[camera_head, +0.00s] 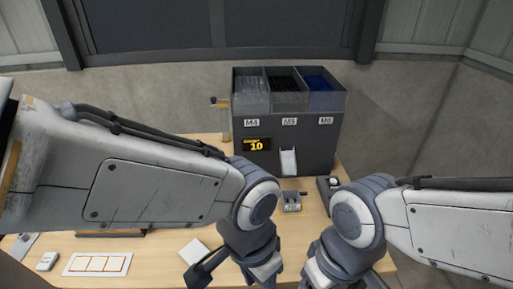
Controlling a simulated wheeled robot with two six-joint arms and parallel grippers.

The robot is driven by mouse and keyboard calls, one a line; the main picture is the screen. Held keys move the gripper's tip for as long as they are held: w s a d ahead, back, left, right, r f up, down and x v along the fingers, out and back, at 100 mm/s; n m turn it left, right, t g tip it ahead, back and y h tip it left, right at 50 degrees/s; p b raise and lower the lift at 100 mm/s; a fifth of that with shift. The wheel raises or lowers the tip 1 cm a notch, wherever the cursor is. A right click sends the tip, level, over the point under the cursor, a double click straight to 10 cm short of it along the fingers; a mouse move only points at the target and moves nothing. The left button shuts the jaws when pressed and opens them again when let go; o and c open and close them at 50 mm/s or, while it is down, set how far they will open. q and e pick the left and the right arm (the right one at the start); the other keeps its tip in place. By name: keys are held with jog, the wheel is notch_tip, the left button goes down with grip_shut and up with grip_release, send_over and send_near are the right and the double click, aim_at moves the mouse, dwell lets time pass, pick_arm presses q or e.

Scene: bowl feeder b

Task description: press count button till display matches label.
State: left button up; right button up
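A dark feeder (310,150) with three bins on top stands at the back of the table. Its display (257,144) reads 10 in yellow. White labels M4, M5 and M6 mark the bins. A black box with a white round top (333,183), possibly the count button, sits at the feeder's right front. A small grey device (291,203) with a label too small to read lies below the chute. My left gripper (232,274) is low in front of the feeder, left of the grey device. My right gripper (335,279) is to its right. The bottom edge cuts off both; their opening is unclear.
A white chute (288,162) comes out of the feeder's front. My arms cover much of the table.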

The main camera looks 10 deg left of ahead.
grip_shut()
dwell(1.6)
